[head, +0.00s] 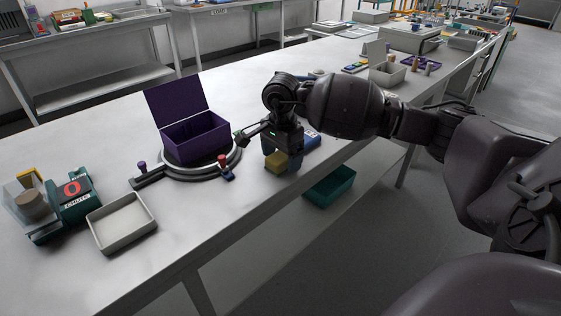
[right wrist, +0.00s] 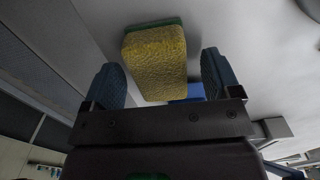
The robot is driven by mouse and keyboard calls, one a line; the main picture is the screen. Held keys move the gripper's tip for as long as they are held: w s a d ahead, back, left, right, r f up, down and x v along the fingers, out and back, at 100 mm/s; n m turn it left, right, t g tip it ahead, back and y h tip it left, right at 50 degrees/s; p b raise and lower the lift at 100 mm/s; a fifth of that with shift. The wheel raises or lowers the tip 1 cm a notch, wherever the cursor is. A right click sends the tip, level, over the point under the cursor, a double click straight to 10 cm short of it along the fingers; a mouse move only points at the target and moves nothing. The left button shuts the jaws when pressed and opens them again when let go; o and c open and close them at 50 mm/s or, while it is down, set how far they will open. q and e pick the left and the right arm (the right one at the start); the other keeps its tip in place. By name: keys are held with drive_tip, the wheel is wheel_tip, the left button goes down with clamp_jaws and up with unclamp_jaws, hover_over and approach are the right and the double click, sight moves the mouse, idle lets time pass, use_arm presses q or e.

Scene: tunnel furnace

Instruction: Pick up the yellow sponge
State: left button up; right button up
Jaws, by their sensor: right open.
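The yellow sponge (head: 276,162), a block with a green layer on one face, is at the near edge of the long table, just by my right gripper (head: 284,152). In the right wrist view the sponge (right wrist: 154,65) shows between the two blue-grey fingers, with a gap at each side. My right gripper is open and not closed on it. The gripper hides part of the sponge and the table around it in the head view. My left gripper is not in view.
A purple open-lidded box (head: 194,138) stands on a round fixture with a curved rail. A blue object (head: 308,140) lies beside the gripper. A white tray (head: 122,222) and a teal chute device (head: 72,198) are at left. A teal bin (head: 330,187) sits below the table edge.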

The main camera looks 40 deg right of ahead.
sight(282, 155)
drive_tip(key=shift+f, duration=0.25)
drive_tip(key=shift+r, duration=0.1)
drive_tip(key=c, duration=1)
wheel_tip(282, 155, up, 20)
drive_tip(key=p, duration=0.2)
